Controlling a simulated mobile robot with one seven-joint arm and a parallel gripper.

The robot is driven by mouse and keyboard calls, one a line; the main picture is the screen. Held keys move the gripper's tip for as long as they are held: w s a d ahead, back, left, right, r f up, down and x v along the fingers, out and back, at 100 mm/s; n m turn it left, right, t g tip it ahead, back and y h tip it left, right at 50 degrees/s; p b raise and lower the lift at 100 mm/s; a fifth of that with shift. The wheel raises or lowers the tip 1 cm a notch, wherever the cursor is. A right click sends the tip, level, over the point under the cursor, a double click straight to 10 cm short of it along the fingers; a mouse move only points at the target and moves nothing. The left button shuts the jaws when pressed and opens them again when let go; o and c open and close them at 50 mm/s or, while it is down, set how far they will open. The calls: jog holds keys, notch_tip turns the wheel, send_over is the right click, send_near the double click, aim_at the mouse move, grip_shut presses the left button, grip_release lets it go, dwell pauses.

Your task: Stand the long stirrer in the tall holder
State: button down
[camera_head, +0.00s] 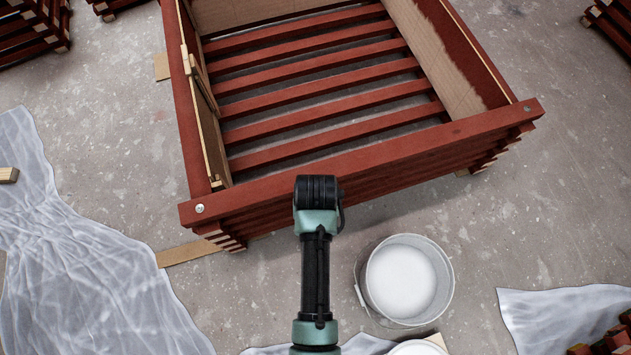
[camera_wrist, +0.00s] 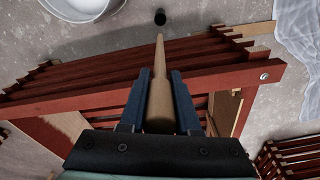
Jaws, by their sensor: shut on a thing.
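The long stirrer (camera_wrist: 160,95) is a tapered wooden stick, seen in the wrist view between the two blue fingers of my gripper (camera_wrist: 159,76). My gripper is shut on it. Its thin end points toward the top of the wrist view, close below a small dark round thing (camera_wrist: 160,18) in the picture. This may be the mouth of the tall holder; I cannot tell for sure, nor how far apart they are in depth. In the head view my arm hides the fingers and the stirrer, and no tall holder can be made out.
A red slatted batten frame (camera_head: 365,157) lies beyond my arm. A white bucket with pale contents (camera_head: 365,268) stands right of my arm. Crumpled plastic sheeting (camera_head: 70,250) covers the floor at left, with more at lower right. Bare concrete shows between them.

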jog(key=shift+g, duration=0.6)
jog(key=f+b, duration=0.4)
jog(key=b, duration=0.1)
jog(key=f+b, duration=0.5)
jog(key=b, duration=0.1)
jog(key=f+b, duration=0.4)
jog(key=b, duration=0.1)
jog(key=shift+w+f, duration=0.4)
notch_tip(320, 180, down, 18)
jog(key=b, duration=0.9)
jog(key=shift+f, duration=0.15)
jog(key=c, duration=0.6)
grip_release()
